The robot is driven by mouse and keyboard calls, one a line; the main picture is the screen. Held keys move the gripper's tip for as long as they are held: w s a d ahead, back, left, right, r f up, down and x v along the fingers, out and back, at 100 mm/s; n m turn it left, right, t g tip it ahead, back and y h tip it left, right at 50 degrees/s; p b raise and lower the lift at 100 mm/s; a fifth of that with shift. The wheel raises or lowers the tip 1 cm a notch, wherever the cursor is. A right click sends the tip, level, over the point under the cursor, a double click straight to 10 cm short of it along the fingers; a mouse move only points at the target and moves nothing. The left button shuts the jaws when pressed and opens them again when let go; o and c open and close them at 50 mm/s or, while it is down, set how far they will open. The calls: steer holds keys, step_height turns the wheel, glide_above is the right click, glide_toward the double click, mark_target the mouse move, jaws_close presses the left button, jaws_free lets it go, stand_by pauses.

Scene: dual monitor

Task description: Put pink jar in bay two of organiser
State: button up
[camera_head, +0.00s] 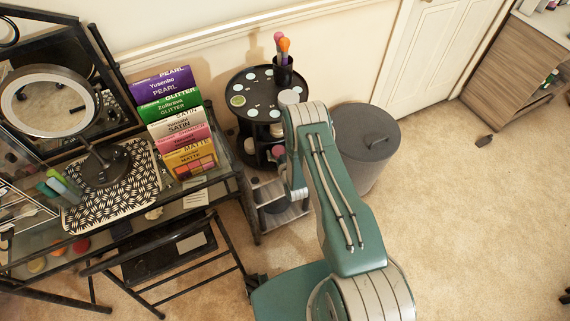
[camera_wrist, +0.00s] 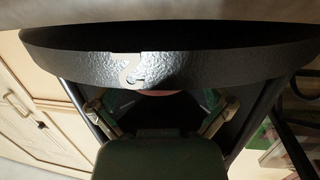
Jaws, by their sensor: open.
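The organiser (camera_head: 237,118) is a black round stand with several tiers in the head view. Its rim (camera_wrist: 190,68), marked with a 2, crosses the upper part of the wrist view. A small pink thing (camera_head: 278,151), likely the pink jar, shows at a lower level of the organiser, beside my arm. In the wrist view, a sliver of pink (camera_wrist: 160,93) shows just under the rim; most of it is hidden. My gripper (camera_wrist: 160,105) is open below that rim, its fingers spread on either side of the pink sliver. I cannot tell whether they touch it.
A black cup (camera_head: 284,76) with brushes stands on the organiser's top. A grey bin (camera_head: 366,150) stands right of my arm. A glass table (camera_head: 215,178) with a mirror (camera_head: 48,103), boxes (camera_head: 168,108) and a patterned tray (camera_head: 115,200) is at left. Carpet (camera_head: 470,230) at right is mostly clear.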

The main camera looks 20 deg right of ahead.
steer(key=s+r, duration=0.1)
steer(key=s, duration=1)
steer(key=shift+s+d+r, duration=0.25)
steer(key=shift+s+d, duration=0.05)
steer(key=shift+s, duration=0.1)
